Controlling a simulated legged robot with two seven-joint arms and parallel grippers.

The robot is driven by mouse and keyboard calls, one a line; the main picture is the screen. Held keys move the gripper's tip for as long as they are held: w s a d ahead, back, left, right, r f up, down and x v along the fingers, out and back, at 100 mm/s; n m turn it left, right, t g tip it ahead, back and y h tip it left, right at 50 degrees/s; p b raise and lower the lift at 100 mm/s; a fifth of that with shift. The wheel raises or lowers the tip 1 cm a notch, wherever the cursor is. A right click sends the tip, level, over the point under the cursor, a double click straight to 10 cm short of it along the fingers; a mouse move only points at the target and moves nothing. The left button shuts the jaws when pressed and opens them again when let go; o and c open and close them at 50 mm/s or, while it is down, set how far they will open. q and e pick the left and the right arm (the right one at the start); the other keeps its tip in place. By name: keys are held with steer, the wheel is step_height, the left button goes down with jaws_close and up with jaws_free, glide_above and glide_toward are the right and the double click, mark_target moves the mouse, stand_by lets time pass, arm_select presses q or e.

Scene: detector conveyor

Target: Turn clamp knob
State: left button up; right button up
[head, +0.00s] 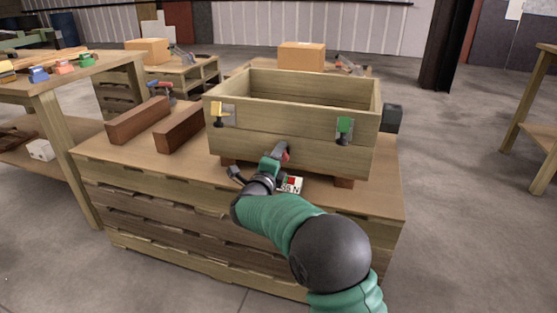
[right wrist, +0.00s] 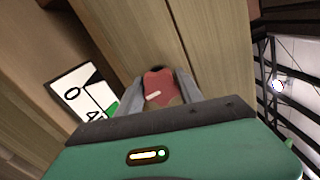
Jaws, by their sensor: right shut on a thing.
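A red clamp knob (head: 284,149) is on the lower front face of a wooden crate (head: 300,115). My right gripper (head: 277,155) reaches up to this face from the front and is shut on the red knob. In the right wrist view the red knob (right wrist: 160,86) sits between the two grey fingers, against the wood. The gripper hides part of the knob, so its turn angle is hard to read. A yellow fitting (head: 217,110) and a green fitting (head: 344,127) are higher on the same face. My left gripper is not in view.
The crate stands on a wooden workbench (head: 130,172) on small feet. Two brown blocks (head: 140,120) lie to its left. A dark box (head: 391,118) is on its right side. A white marked label (head: 292,186) lies below the knob. The bench's front left is clear.

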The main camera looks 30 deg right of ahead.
steer(key=shift+f, duration=0.4)
steer(key=o, duration=1.3)
steer(key=shift+d, duration=0.1)
steer(key=shift+o, duration=0.4)
steer(key=shift+r, duration=0.15)
steer(key=p+v, duration=0.7)
steer(key=v, duration=1)
